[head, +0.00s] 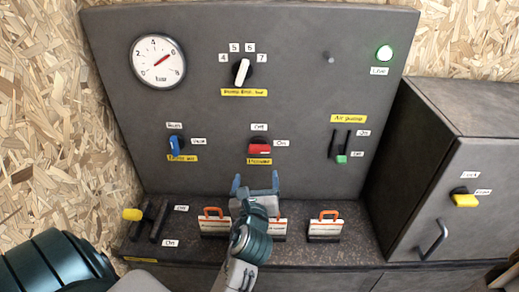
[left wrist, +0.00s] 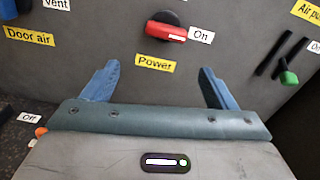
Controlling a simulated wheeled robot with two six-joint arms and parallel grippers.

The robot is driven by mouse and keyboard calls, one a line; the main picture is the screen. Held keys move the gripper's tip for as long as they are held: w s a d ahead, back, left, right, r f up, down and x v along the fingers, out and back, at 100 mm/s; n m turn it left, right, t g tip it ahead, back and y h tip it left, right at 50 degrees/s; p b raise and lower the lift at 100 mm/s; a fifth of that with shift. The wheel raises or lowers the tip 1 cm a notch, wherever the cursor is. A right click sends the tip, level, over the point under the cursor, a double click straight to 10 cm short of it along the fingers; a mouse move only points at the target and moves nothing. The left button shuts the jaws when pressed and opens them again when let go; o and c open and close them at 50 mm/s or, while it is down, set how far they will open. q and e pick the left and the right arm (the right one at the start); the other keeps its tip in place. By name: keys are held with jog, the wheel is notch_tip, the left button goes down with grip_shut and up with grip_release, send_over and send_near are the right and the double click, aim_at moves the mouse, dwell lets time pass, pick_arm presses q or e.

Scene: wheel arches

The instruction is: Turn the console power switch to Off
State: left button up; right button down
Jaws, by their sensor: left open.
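The power switch (head: 259,148) is a red handle on a dark round base on the grey console panel (head: 310,110). Its handle lies level and points right to the "On" label; an "Off" label sits above it and a yellow "Power" label below. It also shows in the left wrist view (left wrist: 167,31), beyond the fingers. My left gripper (head: 255,182) is open and empty, just below the switch and apart from it. In the left wrist view its two blue fingers (left wrist: 158,82) stand wide apart. My right gripper is not in view.
A blue door air knob (head: 174,146) is left of the switch, and an air pump slider (head: 341,157) right. Orange-handled parts (head: 325,225) stand on the ledge below. A yellow-knobbed lever (head: 133,214) is at left, a cabinet (head: 455,180) at right.

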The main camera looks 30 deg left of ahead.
aim_at(259, 152)
pick_arm(q)
jog(key=shift+m+t, duration=0.3)
jog(key=shift+m, duration=0.6)
jog(key=x, duration=0.3)
jog(key=r+p+x, duration=0.1)
jog(key=x, duration=0.7)
jog(key=shift+w+d+r+p, duration=0.1)
jog(key=shift+w+r+p, duration=0.1)
jog(key=shift+r+p, duration=0.15)
jog(key=shift+f, duration=0.1)
jog(key=c, duration=1)
